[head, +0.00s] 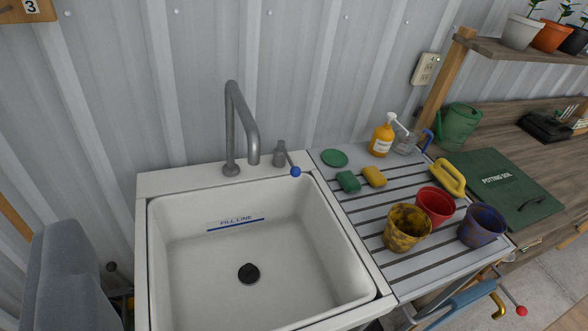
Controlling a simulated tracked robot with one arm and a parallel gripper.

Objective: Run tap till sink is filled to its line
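The white sink (160,185) stands against the corrugated wall, left of centre. Its basin shows no water. A blue line labelled FILL LINE (236,225) runs along the inside of the back wall. A black round plug or drain cover (249,273) is at the basin's bottom; I cannot tell which. The grey tap (235,120) stands on the back rim with its curved spout over the basin, and no stream shows below it. The tap's lever (288,158), with a blue knob, is just right of the spout. My gripper is not identifiable in view.
A slatted drainboard (350,205) right of the sink holds cups (407,227), sponges (374,176) and a soap bottle (382,137). A grey block (68,270) fills the lower left.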

